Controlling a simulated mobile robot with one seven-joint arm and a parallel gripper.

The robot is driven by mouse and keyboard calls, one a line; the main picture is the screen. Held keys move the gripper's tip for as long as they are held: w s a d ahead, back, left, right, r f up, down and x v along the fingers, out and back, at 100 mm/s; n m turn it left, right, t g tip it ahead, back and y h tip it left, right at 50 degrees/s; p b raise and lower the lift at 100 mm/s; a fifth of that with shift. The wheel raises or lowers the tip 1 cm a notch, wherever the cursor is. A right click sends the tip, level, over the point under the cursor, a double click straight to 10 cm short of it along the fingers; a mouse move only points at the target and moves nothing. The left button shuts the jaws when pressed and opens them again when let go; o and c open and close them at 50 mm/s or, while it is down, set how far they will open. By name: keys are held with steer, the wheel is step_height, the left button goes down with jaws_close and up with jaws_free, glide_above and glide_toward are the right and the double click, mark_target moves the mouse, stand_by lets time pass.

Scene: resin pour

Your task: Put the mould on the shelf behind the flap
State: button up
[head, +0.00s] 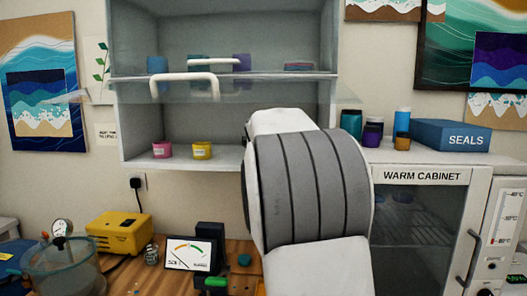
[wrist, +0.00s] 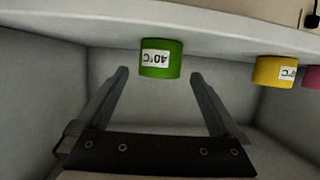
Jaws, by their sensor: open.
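A green round pot (wrist: 161,60) with a white "40°C" label, upside down in the wrist view, stands on a pale shelf board (wrist: 220,32). I cannot tell for certain whether it is the mould. My gripper (wrist: 159,73) is open, its fingertips on either side of the pot with a gap at each side. In the head view my arm hides the gripper and the green pot. The clear flap (head: 110,95) is swung up and juts out from the wall cabinet (head: 228,159), with white handles (head: 184,78) near it. The lower compartment is open.
A yellow pot (head: 202,151) and a pink pot (head: 161,150) stand on the lower shelf beside the green one. Several coloured items stand on the upper shelf. A warm cabinet (head: 420,176) with a blue SEALS box (head: 450,135) on it is at right.

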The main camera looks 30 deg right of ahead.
steer(key=b+v, duration=0.1)
steer(key=v, duration=0.6)
steer(key=shift+s+b, duration=0.25)
steer(key=shift+b, duration=0.15)
steer(key=shift+a, duration=0.15)
steer(key=s+a+f+n+g+y, duration=0.3)
steer(key=s+a+f, duration=0.9)
steer(key=s, duration=0.4)
steer(key=s+a+f+n+g+y, duration=0.3)
steer(key=s+a+f, duration=0.9)
steer(key=s, duration=0.4)
steer(key=shift+a+y, duration=0.7)
steer(key=shift+a, duration=0.2)
step_height(320, 180, up, 3)
steer(key=p, duration=0.2)
steer(key=shift+p, duration=0.4)
